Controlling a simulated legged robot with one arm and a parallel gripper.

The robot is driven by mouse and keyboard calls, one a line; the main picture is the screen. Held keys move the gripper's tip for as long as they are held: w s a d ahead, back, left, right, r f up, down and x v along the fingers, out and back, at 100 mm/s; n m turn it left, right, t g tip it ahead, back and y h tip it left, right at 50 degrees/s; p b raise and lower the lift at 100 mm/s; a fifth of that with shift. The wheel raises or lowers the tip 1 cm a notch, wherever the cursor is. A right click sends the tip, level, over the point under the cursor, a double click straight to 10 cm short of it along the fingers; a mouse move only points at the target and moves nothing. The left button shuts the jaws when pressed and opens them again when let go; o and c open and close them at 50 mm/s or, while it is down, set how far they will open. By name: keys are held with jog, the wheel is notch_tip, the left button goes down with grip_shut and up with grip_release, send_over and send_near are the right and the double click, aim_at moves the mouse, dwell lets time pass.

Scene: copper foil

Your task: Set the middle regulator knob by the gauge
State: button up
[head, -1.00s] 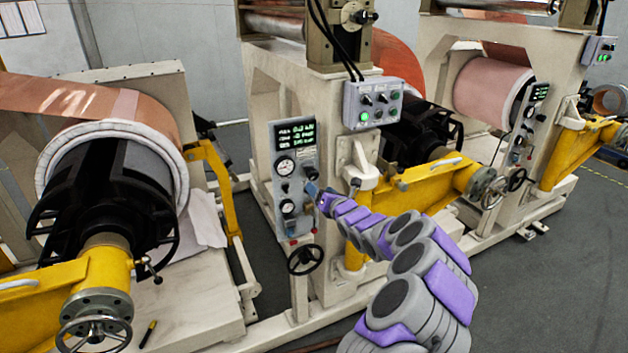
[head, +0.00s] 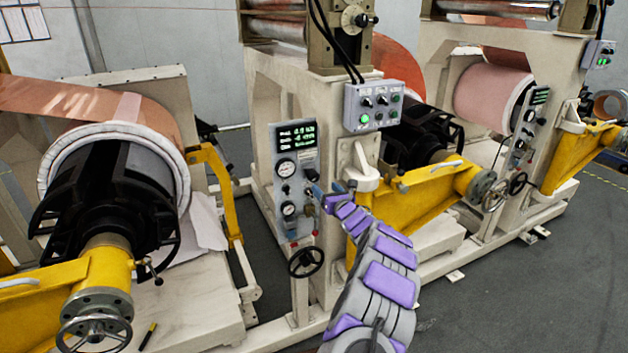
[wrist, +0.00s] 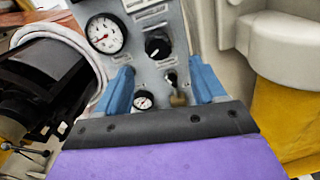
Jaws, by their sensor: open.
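The grey control panel (head: 268,150) stands on the middle machine frame, with a lit display (head: 296,133) at its top. An upper gauge (head: 285,168) and a lower gauge (head: 288,208) sit on its left side. In the wrist view there is a large white gauge (wrist: 104,34) with a red needle, a black knob (wrist: 158,46) to its right and a small gauge (wrist: 144,100) lower down. I cannot tell whether this knob is the middle one. My gripper (wrist: 163,84) is open, its blue fingers below the black knob and apart from it. In the head view my gripper (head: 321,196) covers part of the panel's right side.
A brass-coloured fitting (wrist: 178,99) sits between my fingers, under a small dark toggle. A black handwheel (head: 306,262) is below the panel. A switch box (head: 372,105) hangs at upper right. A yellow arm (head: 425,190) extends to the right.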

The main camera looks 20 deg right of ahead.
aim_at(316, 178)
jog(key=w, duration=0.7)
jog(key=shift+w, duration=0.4)
jog(key=shift+w+a, duration=0.2)
jog(key=shift+w, duration=0.75)
jog(key=c, duration=1)
